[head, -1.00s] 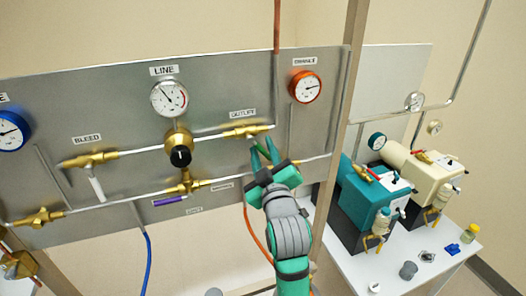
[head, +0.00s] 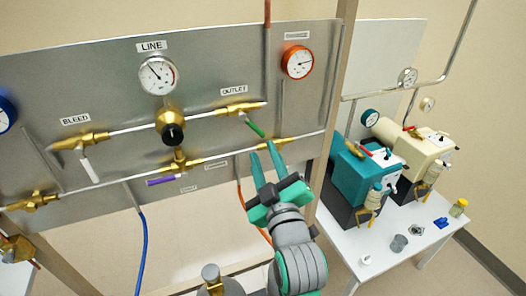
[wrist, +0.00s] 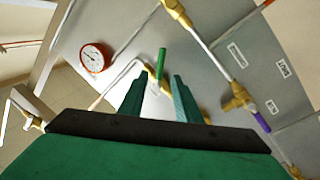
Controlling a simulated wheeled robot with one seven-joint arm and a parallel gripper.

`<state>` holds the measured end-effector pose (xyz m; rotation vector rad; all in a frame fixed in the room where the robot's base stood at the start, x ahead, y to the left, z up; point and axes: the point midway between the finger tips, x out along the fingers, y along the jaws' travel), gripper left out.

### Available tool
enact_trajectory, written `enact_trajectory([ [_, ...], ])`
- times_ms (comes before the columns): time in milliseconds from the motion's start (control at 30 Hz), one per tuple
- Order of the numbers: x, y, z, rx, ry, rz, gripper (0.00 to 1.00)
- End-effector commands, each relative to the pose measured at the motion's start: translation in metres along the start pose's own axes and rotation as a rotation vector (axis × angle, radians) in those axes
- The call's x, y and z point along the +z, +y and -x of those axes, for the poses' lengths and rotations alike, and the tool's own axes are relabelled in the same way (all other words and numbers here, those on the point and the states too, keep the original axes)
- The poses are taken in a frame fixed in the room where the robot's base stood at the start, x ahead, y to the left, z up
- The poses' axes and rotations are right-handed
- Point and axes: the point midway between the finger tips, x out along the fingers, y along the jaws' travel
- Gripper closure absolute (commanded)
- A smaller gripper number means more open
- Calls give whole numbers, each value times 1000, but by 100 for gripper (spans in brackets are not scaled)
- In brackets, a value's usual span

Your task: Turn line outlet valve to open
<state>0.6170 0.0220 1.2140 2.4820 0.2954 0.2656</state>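The outlet valve (head: 240,107) is a brass fitting under the OUTLET label (head: 234,90), on the upper pipe of the grey panel. Its green-tipped lever (head: 255,128) slants down and to the right from the body, at an angle to the pipe. My gripper (head: 265,148) is just below the lever tip, fingers apart and pointing up at the panel. In the wrist view the green lever (wrist: 161,62) shows beyond and between the two open fingertips (wrist: 160,85). Nothing is held, and I see no clear contact with the lever.
The LINE gauge (head: 157,76) and a black-knobbed brass regulator (head: 172,127) are left of the valve. The orange-rimmed gauge (head: 298,62) is at upper right. A lower pipe with a purple-handled valve (head: 161,181) runs below. A wooden post (head: 334,110) stands right of my arm.

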Motion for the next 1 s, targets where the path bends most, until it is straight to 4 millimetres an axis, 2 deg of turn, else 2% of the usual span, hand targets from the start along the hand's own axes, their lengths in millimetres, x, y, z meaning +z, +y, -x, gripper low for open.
enact_trajectory([
  [167, 0, 0, 0, 0, 0, 0, 70],
  [300, 2, -2, -1, 8, -5, 20, 100],
  [433, 12, -10, -4, 62, -38, 145, 100],
  [567, 25, -25, -4, 142, -105, 401, 100],
  [700, 31, -46, 3, 215, -184, 740, 100],
  [900, 21, -81, 20, 273, -268, 1215, 100],
  [1000, 14, -94, 28, 289, -290, 1387, 100],
])
